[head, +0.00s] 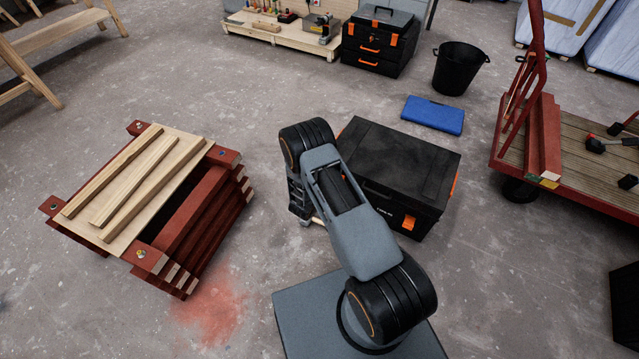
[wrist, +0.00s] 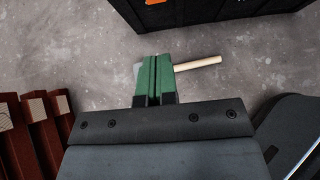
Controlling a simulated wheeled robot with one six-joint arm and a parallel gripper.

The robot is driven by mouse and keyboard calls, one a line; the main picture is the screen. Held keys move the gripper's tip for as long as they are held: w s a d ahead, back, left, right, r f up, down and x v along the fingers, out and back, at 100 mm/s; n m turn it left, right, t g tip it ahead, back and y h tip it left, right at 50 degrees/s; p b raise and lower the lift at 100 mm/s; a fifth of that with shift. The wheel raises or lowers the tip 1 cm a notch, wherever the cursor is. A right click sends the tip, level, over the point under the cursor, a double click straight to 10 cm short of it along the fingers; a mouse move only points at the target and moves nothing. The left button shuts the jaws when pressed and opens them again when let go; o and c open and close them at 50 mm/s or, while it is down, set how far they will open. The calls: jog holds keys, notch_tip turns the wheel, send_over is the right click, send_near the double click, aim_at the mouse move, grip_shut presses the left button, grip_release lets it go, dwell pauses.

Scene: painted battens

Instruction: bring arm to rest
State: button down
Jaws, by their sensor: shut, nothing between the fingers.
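My arm (head: 355,225) is folded up in front of my body in the head view, its upper link leaning away toward a black toolbox. My gripper (wrist: 154,58) shows in the wrist view, with its two green fingers pressed together and nothing between them. A light wooden handle (wrist: 198,63) sticks out to the right from behind the fingers in the wrist view.
A stack of red battens (head: 205,220) with a board and pale battens (head: 120,180) on top stands left. The black toolbox (head: 400,165) is close beyond the arm. A red cart (head: 585,160) stands right, a blue case (head: 433,115) behind. Left-front floor is clear.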

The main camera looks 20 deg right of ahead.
jog(key=s+d+r+m+g+h+p, duration=0.15)
jog(key=r+m+p, duration=0.55)
jog(key=r, duration=1.2)
jog(key=s+d+r+m+g+p, duration=0.25)
jog(key=r+m+p, duration=0.4)
jog(key=r, duration=1.35)
jog(key=s+a+r+m+y+p, duration=0.3)
jog(key=s+r+m+p, duration=0.1)
jog(key=r, duration=0.6)
jog(key=s+a+r+m+y+p, duration=0.3)
jog(key=s+r+p, duration=0.3)
jog(key=r, duration=0.4)
jog(key=s+a+r+m+t+y+p, duration=0.1)
jog(key=s+a+r+m+y+p, duration=0.2)
jog(key=s+r, duration=0.4)
notch_tip(320, 180, up, 3)
jog(key=shift+s+a+f+m+p, duration=0.15)
jog(key=shift+a+m+p, duration=0.55)
jog(key=shift+m+p, duration=0.4)
jog(key=shift+a+y, duration=0.15)
jog(key=shift+y, duration=0.1)
